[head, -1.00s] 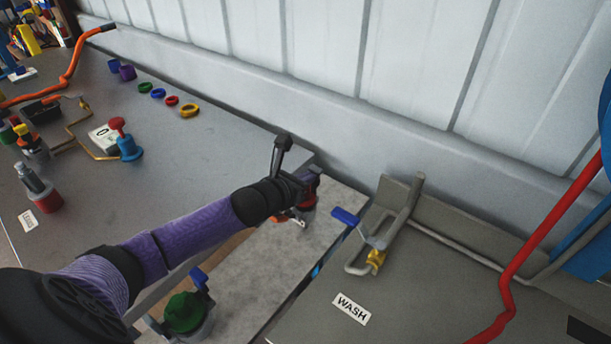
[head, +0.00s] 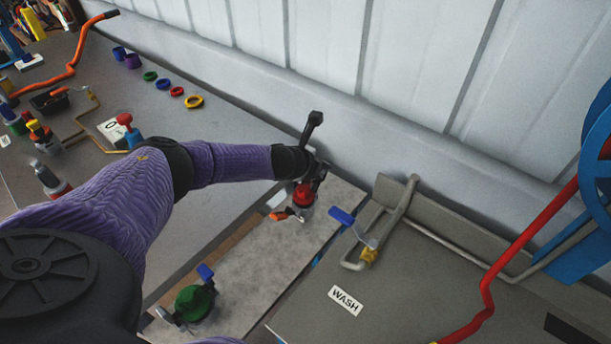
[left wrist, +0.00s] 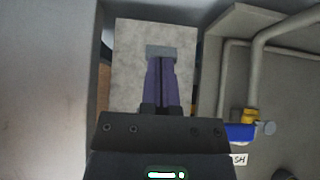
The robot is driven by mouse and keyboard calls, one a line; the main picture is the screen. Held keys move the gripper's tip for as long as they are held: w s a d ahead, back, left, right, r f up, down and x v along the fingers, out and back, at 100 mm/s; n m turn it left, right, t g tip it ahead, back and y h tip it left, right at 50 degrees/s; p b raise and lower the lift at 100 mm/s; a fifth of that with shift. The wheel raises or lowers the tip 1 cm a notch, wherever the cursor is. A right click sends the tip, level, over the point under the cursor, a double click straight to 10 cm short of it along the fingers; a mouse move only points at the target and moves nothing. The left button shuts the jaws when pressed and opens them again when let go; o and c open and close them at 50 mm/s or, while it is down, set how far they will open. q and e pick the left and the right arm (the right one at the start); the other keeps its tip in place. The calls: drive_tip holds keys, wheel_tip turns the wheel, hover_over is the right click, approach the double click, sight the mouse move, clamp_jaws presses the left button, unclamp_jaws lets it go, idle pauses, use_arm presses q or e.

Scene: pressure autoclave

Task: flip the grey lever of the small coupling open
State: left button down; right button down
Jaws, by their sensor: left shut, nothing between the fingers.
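The small coupling (head: 303,197) has a red top, a grey body and an orange piece at its left. It sits on a pale slab near its back end. My left gripper (head: 316,172) is right at its top and covers part of it. In the left wrist view the purple fingers (left wrist: 161,65) are shut together with nothing between them. A grey bar (left wrist: 160,51) shows just past their tips and is likely the grey lever; I cannot tell whether they touch. The rest of the coupling is hidden there. My right gripper is not in view.
A larger green coupling (head: 190,303) with a blue lever stands nearer on the pale slab (head: 250,270). At the right are a blue-handled valve (head: 352,226), a grey pipe and the WASH label (head: 345,300). The wall is close behind.

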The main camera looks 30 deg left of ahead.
use_arm(q)
drive_tip(key=shift+w+d+f+b, duration=0.1)
drive_tip(key=shift+w+f+b, duration=0.15)
drive_tip(key=shift+w+b, duration=0.2)
drive_tip(key=shift+w+d+f+b, duration=0.1)
drive_tip(key=shift+w+f+b, duration=0.2)
drive_tip(key=shift+w, duration=0.25)
drive_tip(key=shift+r, duration=0.15)
